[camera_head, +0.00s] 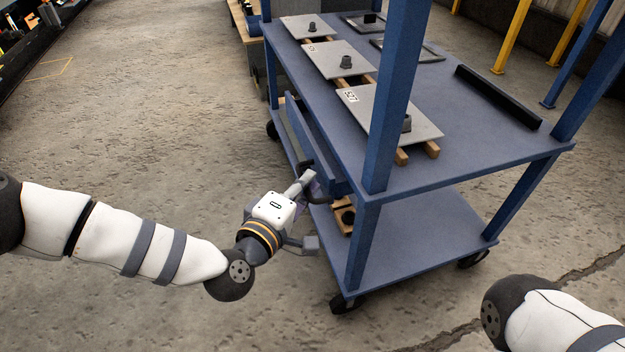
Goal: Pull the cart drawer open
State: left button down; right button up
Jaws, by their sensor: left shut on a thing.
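The blue cart (480,104) stands in the middle and right of the head view. Its drawer (322,150) is under the top shelf on the side facing left, with its blue front standing a little out from the cart's edge. The inside of the drawer cannot be made out. Part of my right arm shows at the lower right, but its gripper is out of view.
Grey plates (378,112) on wooden strips, dark frames and a black bar (498,97) lie on the cart top. A wooden item (342,216) is on the lower shelf (415,240). The concrete floor left of the cart is clear. Yellow posts (512,38) stand behind.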

pick_arm(q)
jog(key=s+a+p, duration=0.1)
jog(key=s+a, duration=0.2)
jog(key=a, duration=0.6)
jog(key=s+a+p, duration=0.1)
jog(key=s+a, duration=0.2)
jog(key=a, duration=0.6)
jog(key=shift+a+p, duration=0.4)
pick_arm(e)
jog(key=shift+w+r+t, duration=0.15)
jog(key=shift+w+r, duration=0.15)
jog(key=shift+r, duration=0.3)
jog(key=shift+w+r+t, duration=0.15)
jog(key=shift+w+r, duration=0.15)
jog(key=shift+r, duration=0.25)
pick_arm(q)
jog(key=c, duration=1.7)
grip_release()
jog(key=v, duration=1.2)
jog(key=shift+s, duration=0.1)
